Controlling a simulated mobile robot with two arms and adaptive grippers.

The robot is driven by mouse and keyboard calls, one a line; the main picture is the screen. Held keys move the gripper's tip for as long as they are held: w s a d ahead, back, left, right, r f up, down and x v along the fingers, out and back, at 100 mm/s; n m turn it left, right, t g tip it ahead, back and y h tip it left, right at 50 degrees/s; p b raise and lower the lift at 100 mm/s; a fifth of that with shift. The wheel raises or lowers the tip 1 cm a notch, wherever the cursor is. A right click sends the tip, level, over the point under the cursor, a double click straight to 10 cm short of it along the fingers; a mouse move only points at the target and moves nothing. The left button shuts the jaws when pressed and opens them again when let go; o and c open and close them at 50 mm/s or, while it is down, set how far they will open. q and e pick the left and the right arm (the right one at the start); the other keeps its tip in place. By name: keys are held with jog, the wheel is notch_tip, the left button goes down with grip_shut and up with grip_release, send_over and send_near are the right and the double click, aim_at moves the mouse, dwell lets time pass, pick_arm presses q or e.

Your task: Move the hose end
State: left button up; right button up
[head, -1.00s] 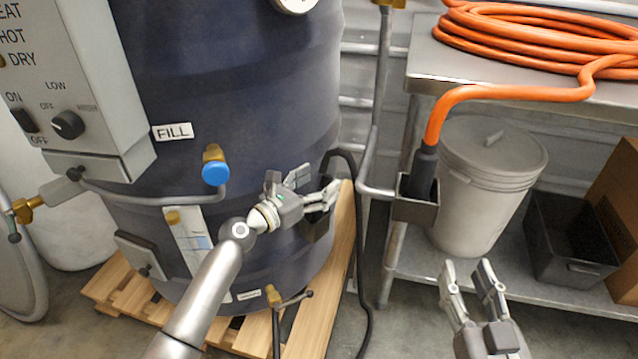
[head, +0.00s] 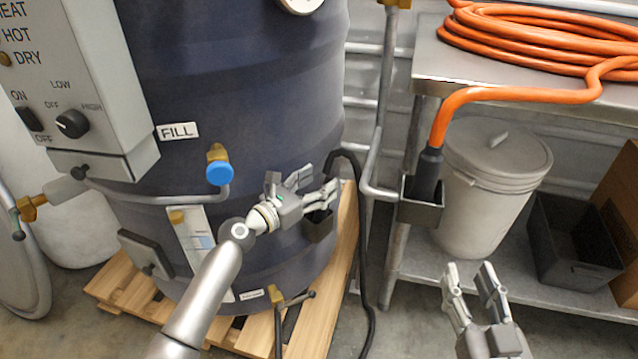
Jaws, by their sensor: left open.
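The orange hose (head: 510,97) comes off a coil on the steel bench and bends down at the left edge. Its black hose end (head: 427,174) stands upright in a dark holder (head: 419,211) on the bench's front leg. A second dark holder (head: 319,226) is on the side of the blue drum (head: 235,90). My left gripper (head: 321,188) is open and empty, just above and in front of the drum's holder. My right gripper (head: 469,271) is open and empty, below and to the right of the hose end, in front of the lower shelf.
A blue-handled valve (head: 219,168) and pipe stick out from the drum. A black cable (head: 362,250) loops down beside it. A grey lidded bucket (head: 485,190) and a black bin (head: 570,245) stand on the lower shelf. The drum stands on a wooden pallet (head: 345,260).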

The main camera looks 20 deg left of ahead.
pick_arm(q)
jog(key=o, duration=0.4)
jog(key=v, duration=1)
jog(key=shift+a, duration=0.45)
jog(key=shift+s+a+r, duration=0.1)
jog(key=shift+s, duration=0.65)
pick_arm(e)
jog(key=shift+a+r, duration=0.15)
jog(key=shift+a, duration=0.1)
